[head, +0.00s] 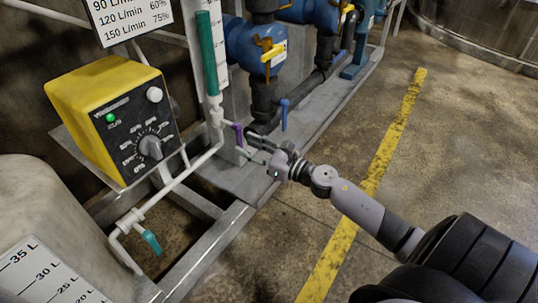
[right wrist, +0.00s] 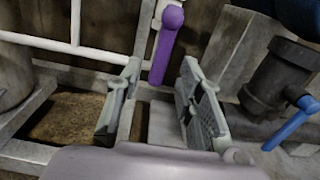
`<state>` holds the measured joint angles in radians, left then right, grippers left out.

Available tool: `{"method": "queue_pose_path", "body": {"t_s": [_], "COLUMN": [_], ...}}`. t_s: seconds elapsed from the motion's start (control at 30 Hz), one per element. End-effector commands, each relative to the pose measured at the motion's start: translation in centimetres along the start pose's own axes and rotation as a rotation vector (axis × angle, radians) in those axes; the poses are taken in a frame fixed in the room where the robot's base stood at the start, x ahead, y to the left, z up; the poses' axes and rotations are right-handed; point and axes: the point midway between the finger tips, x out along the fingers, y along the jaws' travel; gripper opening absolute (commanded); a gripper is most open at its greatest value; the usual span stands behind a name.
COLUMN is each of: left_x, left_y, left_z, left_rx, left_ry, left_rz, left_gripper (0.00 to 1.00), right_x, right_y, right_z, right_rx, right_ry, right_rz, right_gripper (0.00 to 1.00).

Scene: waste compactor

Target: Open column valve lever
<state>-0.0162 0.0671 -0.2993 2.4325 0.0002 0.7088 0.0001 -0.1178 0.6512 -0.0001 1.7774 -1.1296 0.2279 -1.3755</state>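A purple lever (head: 238,134) sits on the white pipe at the foot of the green sight column (head: 207,53). In the right wrist view the purple lever (right wrist: 166,42) has a rounded knob at its upper end and leans slightly. My right gripper (head: 248,147) is at the lever, coming from the right. In the right wrist view its fingers (right wrist: 161,75) are spread, with the lower part of the lever showing in the gap between the tips. Neither finger visibly touches it. How deep the lever lies between the fingers is hard to tell. My left gripper is not in view.
A blue lever (head: 284,113) stands close right of the gripper, also in the right wrist view (right wrist: 289,124). A teal lever (head: 151,242) hangs on the lower pipe. A yellow control box (head: 105,110) stands at left. The floor right of the metal frame is clear.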

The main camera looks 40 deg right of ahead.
Motion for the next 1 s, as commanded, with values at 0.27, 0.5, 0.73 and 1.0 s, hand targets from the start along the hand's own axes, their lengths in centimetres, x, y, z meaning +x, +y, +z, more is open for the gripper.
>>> {"method": "queue_pose_path", "body": {"t_s": [0.27, 0.5, 0.73, 1.0], "left_x": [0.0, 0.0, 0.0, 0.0], "left_y": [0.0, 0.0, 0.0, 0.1], "left_z": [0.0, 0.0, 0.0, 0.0], "left_rx": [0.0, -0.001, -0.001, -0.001], "left_ry": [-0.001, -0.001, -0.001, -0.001], "left_rz": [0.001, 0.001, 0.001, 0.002], "left_gripper": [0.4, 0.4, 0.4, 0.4], "right_x": [-5.8, -8.2, -8.5, -8.4], "right_y": [0.1, 0.0, 0.0, 0.0], "right_z": [-0.1, -0.1, 0.0, 0.0], "right_rx": [0.004, 0.001, -0.001, -0.001], "right_ry": [0.002, 0.002, 0.0, 0.001], "right_rz": [-0.002, -0.001, 0.0, 0.0], "right_gripper": [0.34, 0.34, 0.34, 0.34]}}
